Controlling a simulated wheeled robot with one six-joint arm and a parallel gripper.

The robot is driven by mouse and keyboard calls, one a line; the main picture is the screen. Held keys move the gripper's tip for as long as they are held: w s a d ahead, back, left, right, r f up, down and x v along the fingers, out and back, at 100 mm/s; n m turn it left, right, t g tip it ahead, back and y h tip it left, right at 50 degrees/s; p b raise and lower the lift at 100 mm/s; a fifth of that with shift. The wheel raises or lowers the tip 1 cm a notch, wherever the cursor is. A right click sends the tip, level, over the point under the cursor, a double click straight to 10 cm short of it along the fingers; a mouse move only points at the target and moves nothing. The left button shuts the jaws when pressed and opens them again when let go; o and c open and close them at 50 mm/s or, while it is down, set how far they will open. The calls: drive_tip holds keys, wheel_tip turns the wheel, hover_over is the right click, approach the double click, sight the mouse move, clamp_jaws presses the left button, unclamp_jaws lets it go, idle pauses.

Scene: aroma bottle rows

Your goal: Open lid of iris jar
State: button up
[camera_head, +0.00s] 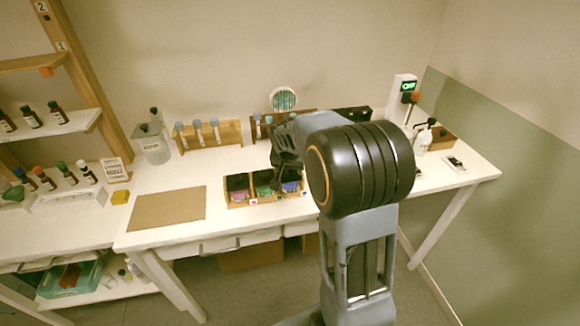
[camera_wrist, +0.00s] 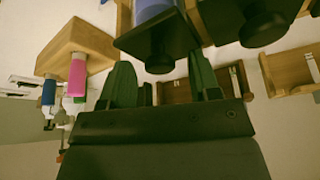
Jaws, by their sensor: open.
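Three jars with dark lids stand in a row in a wooden tray (camera_head: 239,205): a pink one (camera_head: 238,196), a green one (camera_head: 263,190) and a blue one (camera_head: 290,187) at the right end. Their labels are too small to read, so I cannot tell by name which is iris. My gripper (camera_head: 285,170) is over the right part of the tray, partly hiding the blue jar. In the wrist view, the blue jar (camera_wrist: 150,8) has a black lid with a knob (camera_wrist: 160,55). My open gripper (camera_wrist: 160,75) has its fingers apart on either side of that knob, holding nothing.
Another black lid (camera_wrist: 262,25) is close beside the fingers. Wooden tube racks (camera_head: 210,135) stand behind the tray. A brown mat (camera_head: 167,209) lies to the left. A white bottle (camera_head: 424,138) and a signed post (camera_head: 403,95) stand to the right.

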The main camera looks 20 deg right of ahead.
drive_tip(key=shift+c, duration=0.4)
clamp_jaws()
drive_tip(key=shift+r, duration=0.1)
